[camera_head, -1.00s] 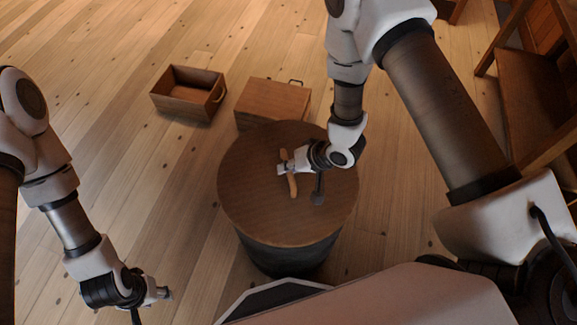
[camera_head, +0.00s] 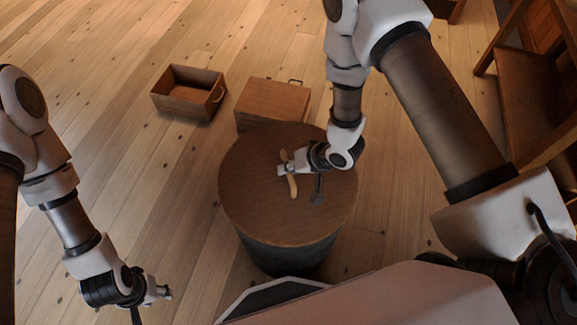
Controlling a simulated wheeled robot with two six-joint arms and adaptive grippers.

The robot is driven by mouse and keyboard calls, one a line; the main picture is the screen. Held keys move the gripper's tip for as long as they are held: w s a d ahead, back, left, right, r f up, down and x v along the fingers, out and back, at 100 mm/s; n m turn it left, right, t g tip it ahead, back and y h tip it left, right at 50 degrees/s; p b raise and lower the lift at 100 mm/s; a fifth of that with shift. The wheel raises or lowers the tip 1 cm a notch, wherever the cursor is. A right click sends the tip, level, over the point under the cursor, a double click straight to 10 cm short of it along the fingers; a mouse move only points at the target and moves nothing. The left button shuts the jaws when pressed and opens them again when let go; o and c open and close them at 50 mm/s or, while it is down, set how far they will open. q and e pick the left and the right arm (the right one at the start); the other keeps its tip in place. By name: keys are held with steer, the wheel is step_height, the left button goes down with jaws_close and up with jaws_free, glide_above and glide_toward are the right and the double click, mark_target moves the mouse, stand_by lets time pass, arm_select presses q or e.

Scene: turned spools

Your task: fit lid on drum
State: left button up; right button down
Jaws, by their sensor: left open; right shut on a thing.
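The drum (camera_head: 285,258) is a dark round barrel standing on the floor at the middle of the view. The lid (camera_head: 255,205) is a round brown wooden disc lying over the drum's top, with an orange-tan handle (camera_head: 292,186) at its middle. I cannot tell whether the lid is fully seated. My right gripper (camera_head: 286,169) is shut on the lid's handle, reaching in from the upper right and hiding part of it. My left gripper (camera_head: 164,292) is open and empty, low over the floor at the lower left, well apart from the drum.
An open wooden crate (camera_head: 187,113) and a closed wooden box (camera_head: 272,104) stand on the floor behind the drum. The box is close to the lid's far edge. A wooden shelf (camera_head: 535,95) stands at the right. The floor left of the drum is clear.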

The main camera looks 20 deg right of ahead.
steer(key=c, duration=0.7)
jaws_free()
steer(key=shift+r, duration=0.1)
steer(key=shift+r+p, duration=0.7)
steer(key=shift+p, duration=0.15)
step_height(320, 180, up, 7)
steer(key=p, duration=0.6)
steer(key=shift+p, duration=0.4)
stand_by(0.5)
